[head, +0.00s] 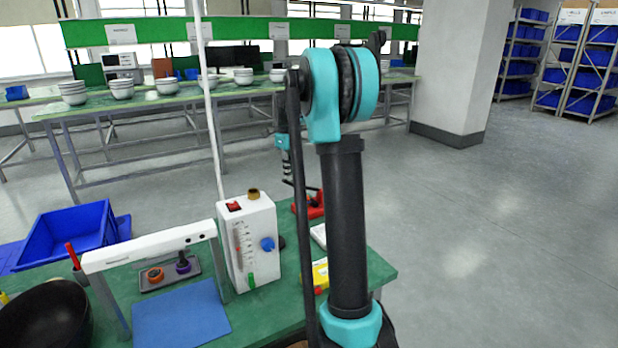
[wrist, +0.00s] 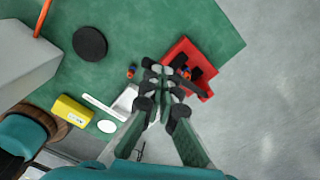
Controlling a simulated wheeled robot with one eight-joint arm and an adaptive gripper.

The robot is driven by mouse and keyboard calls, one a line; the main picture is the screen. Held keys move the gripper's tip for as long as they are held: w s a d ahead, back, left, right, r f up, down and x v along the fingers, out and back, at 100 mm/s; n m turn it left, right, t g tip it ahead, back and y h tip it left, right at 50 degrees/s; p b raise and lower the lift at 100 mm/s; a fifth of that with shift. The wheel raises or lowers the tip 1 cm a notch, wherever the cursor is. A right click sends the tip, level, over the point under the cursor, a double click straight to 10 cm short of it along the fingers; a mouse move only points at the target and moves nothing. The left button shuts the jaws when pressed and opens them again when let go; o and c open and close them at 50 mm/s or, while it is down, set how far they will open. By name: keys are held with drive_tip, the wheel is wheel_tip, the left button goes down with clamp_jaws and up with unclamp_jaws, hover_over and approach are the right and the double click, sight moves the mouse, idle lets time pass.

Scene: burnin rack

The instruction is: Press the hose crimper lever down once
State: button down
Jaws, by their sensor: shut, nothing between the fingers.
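The hose crimper, a red base with dark parts on it, stands near the table's edge. It shows in the wrist view (wrist: 178,50), just beyond my gripper (wrist: 165,80), and partly in the head view (head: 316,208) behind my arm. Its lever cannot be clearly told from the dark parts and my fingers. My gripper is shut and empty. Its fingertips overlap the near left side of the crimper in the wrist view; whether they touch it I cannot tell.
A white box with a blue knob (head: 249,245) stands left of the crimper on the green table (head: 378,267). A yellow box (wrist: 72,111) and a black disc (wrist: 90,43) lie nearby. A blue bin (head: 65,236) is at far left. Open floor lies right.

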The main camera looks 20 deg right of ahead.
wheel_tip(320, 180, up, 11)
drive_tip(key=shift+r, duration=0.2)
idle(1.1)
